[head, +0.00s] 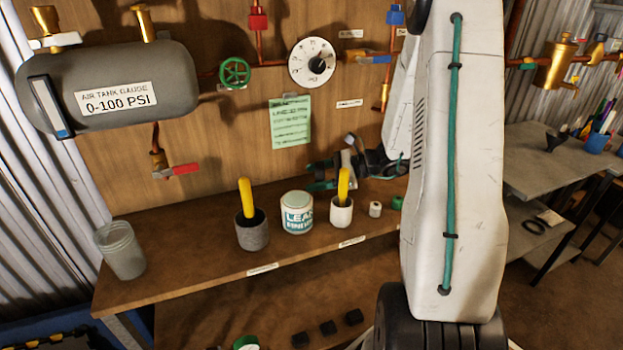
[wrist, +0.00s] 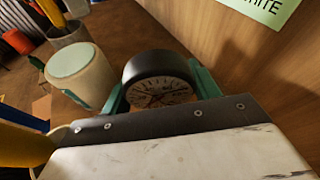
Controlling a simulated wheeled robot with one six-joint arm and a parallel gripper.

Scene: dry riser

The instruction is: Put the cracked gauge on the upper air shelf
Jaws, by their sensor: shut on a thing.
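My gripper (wrist: 160,88) is shut on a round gauge (wrist: 155,72) with a black rim and a pale dial; its teal fingers press on both sides. The dial faces my wrist camera and carries dark and reddish marks; a crack is hard to make out. In the head view my gripper (head: 318,176) is above the right part of a wooden shelf (head: 190,262), near the panel. The held gauge is hard to pick out there. The shelf's front edge has small labels too small to read, so I cannot tell whether it is the upper air shelf.
A grey cup (head: 252,236), a white tub (head: 297,218), a pale cup (head: 341,213) and a glass jar (head: 120,252) stand on the shelf. Both cups hold yellow-handled things. A green sheet (head: 290,121) and a dial (head: 312,63) are on the panel. Black blocks (head: 328,327) lie lower down.

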